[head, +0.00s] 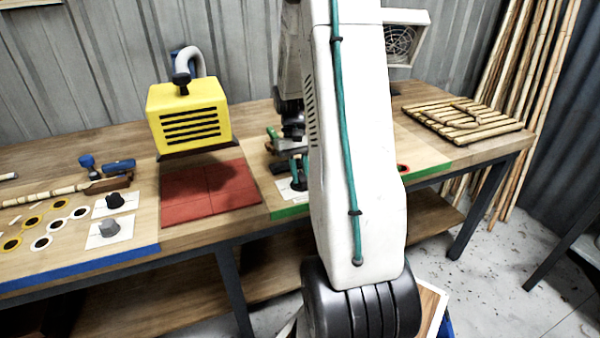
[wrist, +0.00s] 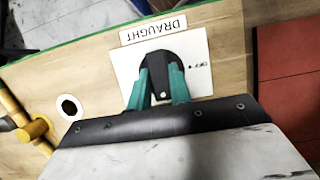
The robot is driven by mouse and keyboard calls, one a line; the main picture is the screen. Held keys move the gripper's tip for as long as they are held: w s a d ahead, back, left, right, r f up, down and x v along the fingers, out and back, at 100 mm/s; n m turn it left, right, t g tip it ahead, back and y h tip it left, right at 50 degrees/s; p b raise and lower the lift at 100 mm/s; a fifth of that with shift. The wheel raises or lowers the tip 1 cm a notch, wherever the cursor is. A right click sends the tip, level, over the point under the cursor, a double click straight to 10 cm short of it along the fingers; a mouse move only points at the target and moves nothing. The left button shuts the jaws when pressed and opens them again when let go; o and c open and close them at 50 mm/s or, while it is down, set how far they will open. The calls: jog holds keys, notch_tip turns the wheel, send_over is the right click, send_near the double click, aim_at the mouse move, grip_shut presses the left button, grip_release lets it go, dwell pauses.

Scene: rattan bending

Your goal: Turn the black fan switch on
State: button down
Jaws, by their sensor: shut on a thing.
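The black fan switch is a knob (wrist: 161,68) on a white plate (wrist: 124,66), beside a label reading DRAUGHT, upside down in the wrist view. An OFF mark with a dot is on the plate to the right of the knob. A small pale dot shows on the knob between the fingers. My gripper (wrist: 160,84) is shut on the knob, one teal finger on each side. In the head view my gripper (head: 299,166) is low over the bench, and my arm hides part of that area. A white-framed fan (head: 401,42) is at the back right.
A yellow vented box (head: 190,114) with a hose stands behind red tiles (head: 209,187). Another black knob (head: 115,200) and a grey knob (head: 109,228) are on the bench at left. A rattan frame (head: 465,116) lies at right.

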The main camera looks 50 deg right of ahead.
dwell(0.3)
jog(key=c, duration=1.3)
grip_release()
jog(key=v, duration=0.8)
